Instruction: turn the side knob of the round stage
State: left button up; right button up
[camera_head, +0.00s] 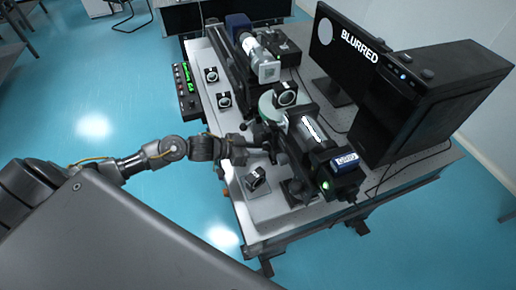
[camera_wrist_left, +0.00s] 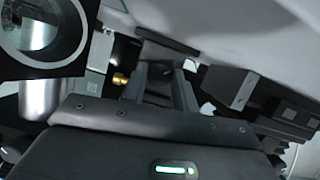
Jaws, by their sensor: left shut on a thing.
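The round stage (camera_head: 266,108) is a pale green disc on the optical table, with a dark lens mount (camera_head: 285,93) standing on it. My left gripper (camera_head: 262,147) reaches in from the left to the near side of the stage, low beside the dark instrument. In the left wrist view my gripper (camera_wrist_left: 160,88) is shut on a small dark part, the side knob (camera_wrist_left: 157,72), whose outline is mostly covered by the fingers. A brass-coloured fitting (camera_wrist_left: 121,79) shows just left of the fingers. My right gripper is in neither view.
A long black instrument (camera_head: 312,145) with a green light lies right of the gripper. A square-based mount (camera_head: 257,179) stands close in front. Small mounts (camera_head: 224,100) sit at the left edge. A monitor (camera_head: 345,55) and black case (camera_head: 430,95) fill the right.

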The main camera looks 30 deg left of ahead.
pick_arm(q)
jog(key=o, duration=1)
jog(key=shift+c, duration=0.2)
jog(key=shift+s+a+r+b, duration=0.1)
jog(key=shift+s+a+b, duration=0.2)
jog(key=shift+s+a, duration=0.1)
jog(key=b+v, duration=0.2)
jog(key=v, duration=0.7)
jog(key=shift+s+r, duration=0.2)
jog(key=shift+r, duration=0.05)
jog(key=shift+a, duration=0.15)
jog(key=shift+f, duration=0.1)
